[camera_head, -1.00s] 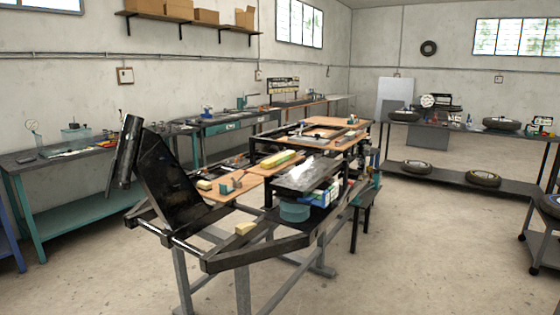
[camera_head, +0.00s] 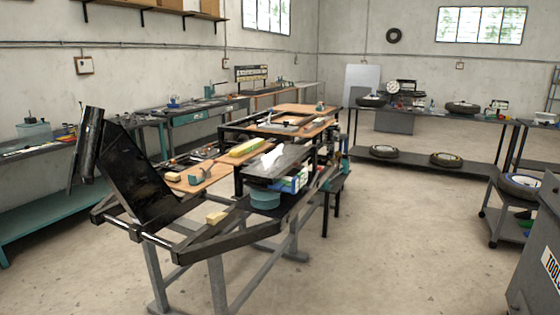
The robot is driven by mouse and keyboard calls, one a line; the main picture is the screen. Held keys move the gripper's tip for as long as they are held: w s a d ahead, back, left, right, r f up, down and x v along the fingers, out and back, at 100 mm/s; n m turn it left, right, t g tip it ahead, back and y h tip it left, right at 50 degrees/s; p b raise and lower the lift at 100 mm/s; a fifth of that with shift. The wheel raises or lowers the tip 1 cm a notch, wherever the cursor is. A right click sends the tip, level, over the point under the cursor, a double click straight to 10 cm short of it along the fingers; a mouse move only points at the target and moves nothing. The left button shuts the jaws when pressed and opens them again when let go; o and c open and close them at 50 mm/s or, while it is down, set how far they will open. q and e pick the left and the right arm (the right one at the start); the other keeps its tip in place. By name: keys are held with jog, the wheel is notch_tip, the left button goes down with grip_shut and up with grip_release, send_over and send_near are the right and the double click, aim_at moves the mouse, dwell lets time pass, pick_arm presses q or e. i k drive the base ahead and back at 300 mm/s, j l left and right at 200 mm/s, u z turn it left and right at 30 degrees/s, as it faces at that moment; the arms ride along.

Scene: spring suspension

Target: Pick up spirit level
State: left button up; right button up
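Neither of my grippers is in view, and nothing visible touches the bar.
A grey tool cabinet (camera_head: 535,255) stands at the right edge. The floor (camera_head: 400,240) between is clear.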

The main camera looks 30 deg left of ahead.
aim_at(239, 152)
jog(key=i+z, duration=0.25)
jog(key=i, duration=1.3)
jog(key=i+l, duration=0.15)
jog(key=i, duration=1.2)
jog(key=i+u, duration=0.1)
jog(key=i, duration=1.2)
jog(key=i+u, duration=0.15)
jog(key=u, duration=2.7)
